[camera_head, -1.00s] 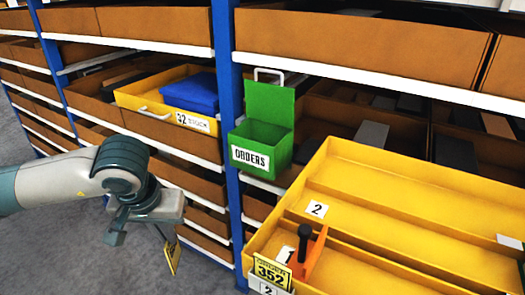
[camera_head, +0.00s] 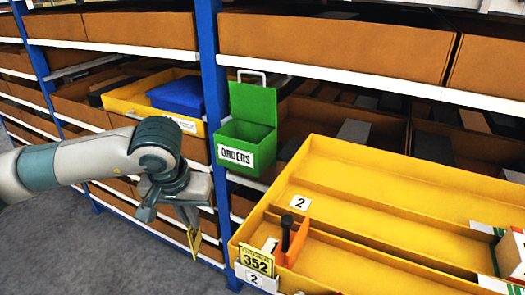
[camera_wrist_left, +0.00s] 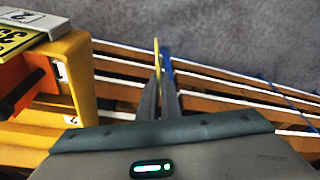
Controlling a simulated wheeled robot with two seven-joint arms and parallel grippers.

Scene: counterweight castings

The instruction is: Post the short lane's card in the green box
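My left gripper (camera_head: 193,222) is below and to the left of the green box (camera_head: 241,165) and apart from it. It is shut on a yellow card (camera_head: 196,247) that hangs from its fingertips; the left wrist view shows this card (camera_wrist_left: 157,53) nearly edge-on, its print unreadable. The green box has its lid raised and a white ORDERS label on its front, and it is fixed by the blue post. Another yellow card (camera_head: 257,261), reading 352, is at the front of the large yellow tray (camera_head: 400,180). My right gripper is not in view.
An orange divider with a black knob (camera_head: 288,235) stands in the yellow tray's near lane. A yellow bin (camera_head: 130,98) holding a blue object (camera_head: 178,95) is left of the blue post (camera_head: 210,60). Brown shelving fills the back. Grey floor lies open at lower left.

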